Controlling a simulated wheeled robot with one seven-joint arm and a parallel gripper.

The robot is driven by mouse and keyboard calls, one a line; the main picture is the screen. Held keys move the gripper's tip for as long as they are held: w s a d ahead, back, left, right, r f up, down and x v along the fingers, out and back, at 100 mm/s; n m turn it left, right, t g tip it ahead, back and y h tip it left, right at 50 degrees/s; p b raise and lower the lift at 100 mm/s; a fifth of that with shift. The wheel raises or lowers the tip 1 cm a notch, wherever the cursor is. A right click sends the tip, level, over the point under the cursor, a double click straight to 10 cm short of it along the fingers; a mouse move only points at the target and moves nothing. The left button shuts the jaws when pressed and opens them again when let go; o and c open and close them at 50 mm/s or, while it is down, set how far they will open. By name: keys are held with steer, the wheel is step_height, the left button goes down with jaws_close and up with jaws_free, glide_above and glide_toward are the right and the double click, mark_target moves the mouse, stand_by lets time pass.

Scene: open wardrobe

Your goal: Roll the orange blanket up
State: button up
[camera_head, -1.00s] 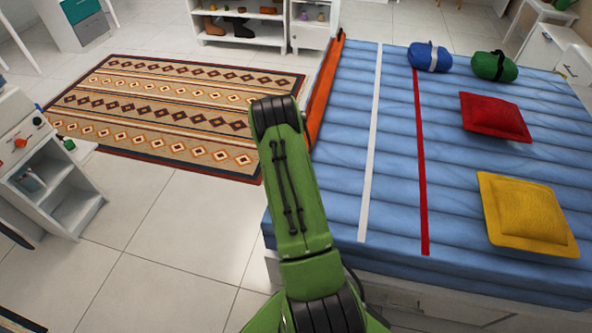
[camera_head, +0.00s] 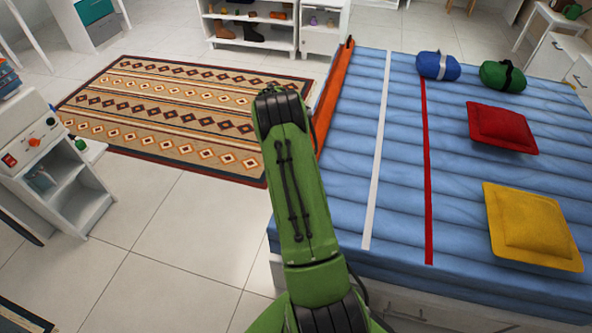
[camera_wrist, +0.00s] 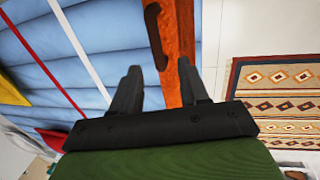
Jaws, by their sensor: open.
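An orange strip (camera_head: 336,84), which looks like the orange blanket, runs along the left edge of the blue bed (camera_head: 350,190). My arm hides its near end. In the wrist view the orange surface (camera_wrist: 182,30) shows beyond my fingers, with a curved dark brown piece (camera_wrist: 154,35) on it. I cannot tell how much of it is rolled. My gripper (camera_wrist: 160,82) is open, its two fingers apart with nothing clearly between them. The right finger overlaps the orange edge in the picture; contact cannot be told. In the head view my gripper is hidden behind my arm.
The bed bears a white stripe (camera_head: 380,140), a red stripe (camera_head: 427,180), a blue roll (camera_head: 437,66), a green roll (camera_head: 502,75), a red cushion (camera_head: 502,127) and a yellow cushion (camera_head: 530,228). A patterned rug (camera_head: 180,110) and clear tiles lie left of the bed.

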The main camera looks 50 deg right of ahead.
step_height(320, 180, up, 9)
steer(key=w+p, duration=0.1)
steer(key=p, duration=0.1)
steer(key=shift+w+a, duration=0.3)
steer(key=shift+a, duration=0.1)
steer(key=s+a+r+n+t+p, duration=0.2)
steer(key=a+r+n, duration=0.1)
steer(key=a+r, duration=0.65)
steer(key=s+a+r+n+t+p, duration=0.1)
steer(key=s+a+r+n+p, duration=0.15)
steer(key=a+r, duration=0.75)
steer(key=s+a+r+n+t+p, duration=0.1)
steer(key=s+a+r+n, duration=0.1)
steer(key=s, duration=0.4)
steer(key=s+a+r+n+t+p, duration=0.2)
steer(key=s+a+r, duration=0.2)
steer(key=s+a, duration=0.2)
steer(key=s+a+r+n+t+y+p, duration=0.1)
steer(key=s+a+r+n, duration=0.2)
steer(key=s, duration=0.3)
steer(key=shift+s+a+t+p, duration=0.2)
steer(key=shift+a+t+p, duration=0.1)
steer(key=shift+a+p, duration=0.15)
